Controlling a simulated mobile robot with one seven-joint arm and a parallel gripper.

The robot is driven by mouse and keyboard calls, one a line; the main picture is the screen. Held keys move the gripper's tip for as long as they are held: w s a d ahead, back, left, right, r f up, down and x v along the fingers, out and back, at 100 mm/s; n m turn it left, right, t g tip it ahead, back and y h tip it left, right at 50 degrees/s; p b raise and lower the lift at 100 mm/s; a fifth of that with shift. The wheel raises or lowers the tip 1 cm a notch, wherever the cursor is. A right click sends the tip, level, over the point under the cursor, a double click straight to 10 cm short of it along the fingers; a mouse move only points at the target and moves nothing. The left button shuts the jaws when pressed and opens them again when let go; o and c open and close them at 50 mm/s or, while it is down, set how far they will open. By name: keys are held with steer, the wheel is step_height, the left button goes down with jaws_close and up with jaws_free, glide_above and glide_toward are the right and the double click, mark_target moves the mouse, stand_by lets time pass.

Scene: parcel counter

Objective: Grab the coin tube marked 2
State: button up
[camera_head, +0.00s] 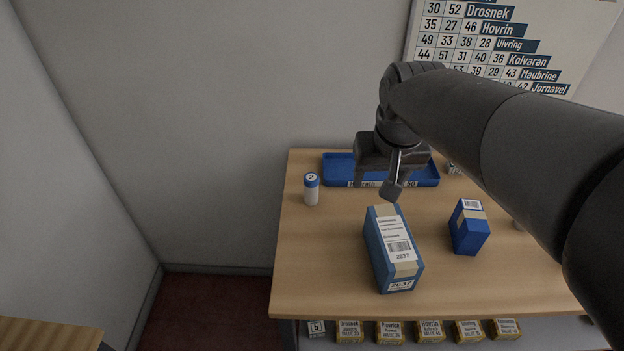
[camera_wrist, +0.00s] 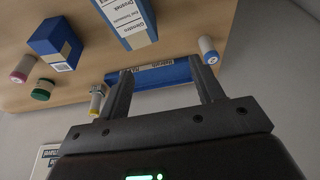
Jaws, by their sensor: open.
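The coin tube marked 2 (camera_head: 311,194) is a white cylinder with a blue cap bearing a 2. It stands upright at the back left of the wooden counter, left of the blue tray. In the wrist view the tube (camera_wrist: 207,47) shows just beyond the right finger, outside the jaws. My gripper (camera_head: 396,188) is open and empty over the front of the tray, to the right of the tube. Both fingers show apart in the wrist view (camera_wrist: 160,76), with the tray behind them.
A blue tray (camera_head: 338,160) lies at the counter's back. Two blue parcels, one larger (camera_head: 383,245) and one smaller (camera_head: 468,230), stand in front. Red (camera_wrist: 22,68), green (camera_wrist: 42,90) and yellow (camera_wrist: 97,98) capped tubes show in the wrist view. The counter's front left is clear.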

steer(key=w+a+f+g, duration=0.25)
steer(key=w+a, duration=0.25)
steer(key=w, duration=0.4)
steer(key=n, duration=0.1)
glide_above(314, 176)
steer(key=shift+g, duration=0.45)
step_height(314, 176, down, 8)
steer(key=shift+s+d+f, duration=0.1)
steer(key=shift+s+f, duration=0.05)
step_height(314, 176, down, 6)
steer(key=shift+r, duration=0.1)
steer(key=shift+a+f, duration=0.25)
steer(key=shift+f, duration=1.05)
steer(key=shift+a+f, duration=0.2)
steer(key=shift+f, duration=1.1)
steer(key=shift+c, duration=0.5)
steer(key=c, duration=1.1)
